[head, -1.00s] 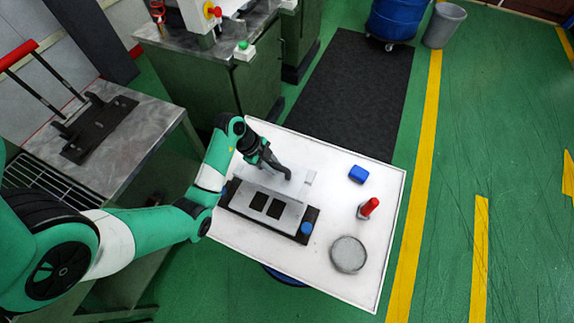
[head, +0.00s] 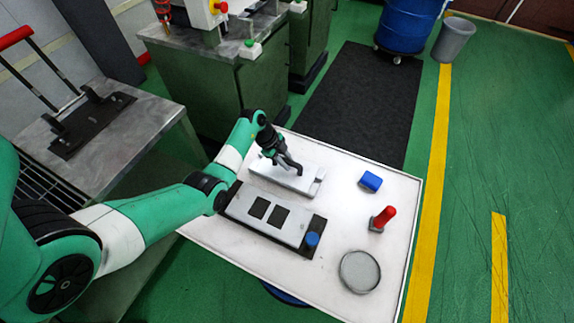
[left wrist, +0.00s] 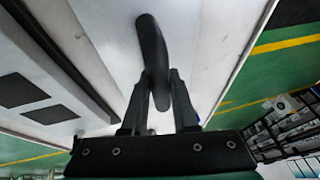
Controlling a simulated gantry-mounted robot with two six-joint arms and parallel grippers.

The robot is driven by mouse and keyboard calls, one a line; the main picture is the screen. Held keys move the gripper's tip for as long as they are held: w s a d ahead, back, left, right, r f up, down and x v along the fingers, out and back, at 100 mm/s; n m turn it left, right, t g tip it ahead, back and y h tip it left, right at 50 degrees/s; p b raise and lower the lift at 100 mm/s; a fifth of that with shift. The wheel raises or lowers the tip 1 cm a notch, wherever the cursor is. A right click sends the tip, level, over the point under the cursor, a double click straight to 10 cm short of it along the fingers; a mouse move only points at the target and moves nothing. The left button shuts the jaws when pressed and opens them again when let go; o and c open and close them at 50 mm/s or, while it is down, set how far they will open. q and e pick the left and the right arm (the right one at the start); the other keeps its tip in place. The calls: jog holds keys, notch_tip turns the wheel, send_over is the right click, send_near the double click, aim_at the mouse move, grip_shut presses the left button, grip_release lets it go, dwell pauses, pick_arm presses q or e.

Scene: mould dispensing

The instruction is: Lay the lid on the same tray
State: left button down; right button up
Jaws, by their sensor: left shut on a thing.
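A pale rectangular lid (head: 272,174) lies toward the back of the white table, behind the tray. My left gripper (head: 293,168) is over it, shut on its dark handle; the left wrist view shows the curved handle (left wrist: 151,40) between the two fingers (left wrist: 158,85). I cannot tell whether the lid touches the table. The tray (head: 318,247) is a dark base bearing a light plate with two black square openings (head: 268,212) and a blue knob (head: 312,240) at its right end. The openings also show at the left of the left wrist view (left wrist: 20,90). My right gripper is out of view.
On the white table (head: 345,205) stand a blue block (head: 371,181), a red-topped item (head: 384,217) and a round grey dish (head: 360,271), all right of the tray. A metal bench (head: 120,125) and green machine cabinets (head: 215,85) stand behind and left.

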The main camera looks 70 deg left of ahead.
pick_arm(q)
jog(key=shift+w, duration=0.1)
jog(key=c, duration=0.7)
grip_release()
jog(key=shift+f, duration=0.15)
jog(key=p+v, duration=0.6)
jog(key=v, duration=0.6)
